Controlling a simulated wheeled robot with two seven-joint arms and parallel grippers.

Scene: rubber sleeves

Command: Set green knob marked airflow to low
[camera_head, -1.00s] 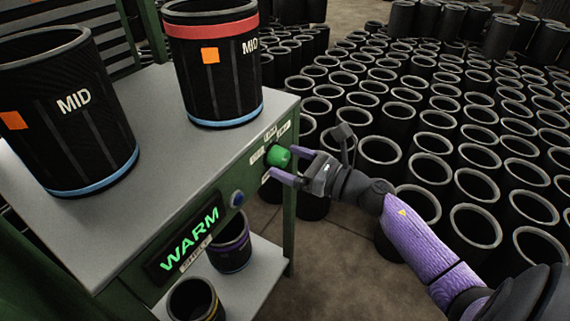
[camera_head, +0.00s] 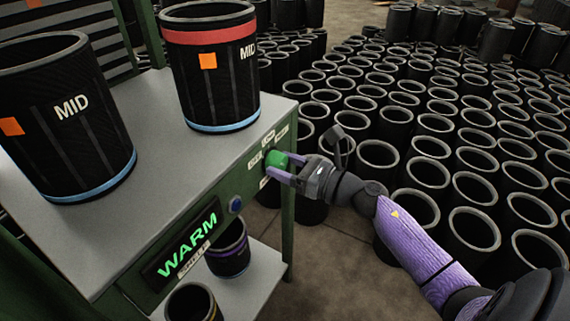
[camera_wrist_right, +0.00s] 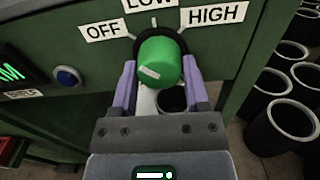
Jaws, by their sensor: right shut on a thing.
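The green knob (camera_head: 277,160) sits on the front of the green bench, near its right end. In the right wrist view the knob (camera_wrist_right: 160,60) has OFF (camera_wrist_right: 103,30), LOW (camera_wrist_right: 150,4) and HIGH (camera_wrist_right: 214,14) labels around it. A short white bar on its face lies left of the face's middle. My right gripper (camera_head: 284,167) is shut on the knob, with one purple finger on each side in the right wrist view (camera_wrist_right: 161,84). The airflow marking cannot be read here. My left gripper is not in view.
A blue button (camera_head: 236,204) and a lit WARM display (camera_head: 188,240) are left of the knob. Two black MID sleeves (camera_head: 62,120) (camera_head: 212,75) stand on the bench top. Many black sleeves (camera_head: 420,145) crowd the floor behind my right arm.

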